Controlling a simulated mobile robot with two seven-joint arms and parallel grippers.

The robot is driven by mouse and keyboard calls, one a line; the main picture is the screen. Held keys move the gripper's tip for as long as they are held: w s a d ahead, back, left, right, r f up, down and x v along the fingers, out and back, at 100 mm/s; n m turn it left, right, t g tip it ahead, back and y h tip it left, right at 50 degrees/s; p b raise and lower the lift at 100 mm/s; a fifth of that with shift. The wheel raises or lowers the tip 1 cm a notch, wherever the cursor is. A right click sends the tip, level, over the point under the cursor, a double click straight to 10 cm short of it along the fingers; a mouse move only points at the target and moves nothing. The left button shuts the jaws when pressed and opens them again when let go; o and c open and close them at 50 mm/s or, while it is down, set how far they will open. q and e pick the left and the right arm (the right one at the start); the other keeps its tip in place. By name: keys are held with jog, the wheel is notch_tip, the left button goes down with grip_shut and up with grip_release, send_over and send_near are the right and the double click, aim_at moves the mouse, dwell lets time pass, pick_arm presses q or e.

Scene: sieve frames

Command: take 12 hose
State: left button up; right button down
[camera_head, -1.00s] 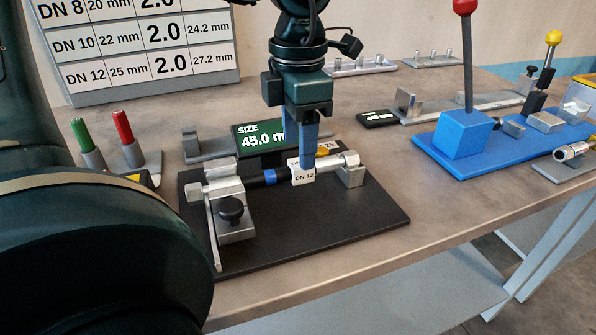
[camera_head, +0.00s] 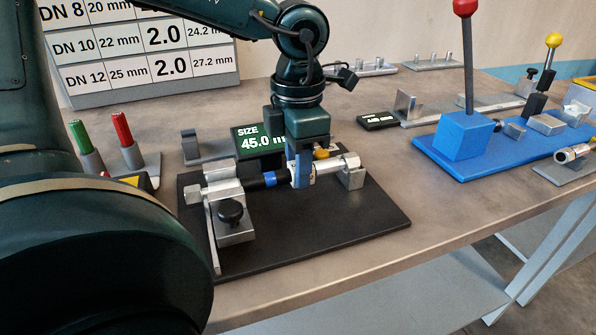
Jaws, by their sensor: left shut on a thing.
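The hose (camera_head: 283,174) is a short black piece with a blue band, lying level between silver fittings on a black base plate (camera_head: 330,225). My left gripper (camera_head: 302,176) points down from above and is shut on the hose, just right of the blue band. Its fingers hide most of the white tag there. The hose's left end meets a silver clamp block (camera_head: 234,226) with a black knob. Its right end lies by a small silver rest (camera_head: 351,178). My right gripper is not in view.
A size display (camera_head: 260,142) reading 45.0 stands behind the plate. Green and red pens (camera_head: 122,130) stand at left, below a DN size chart (camera_head: 140,60). A blue lever fixture (camera_head: 460,138) stands at right. Bare table lies between it and the plate.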

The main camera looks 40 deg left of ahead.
pick_arm(q)
grip_shut()
jog(key=shift+r, duration=0.1)
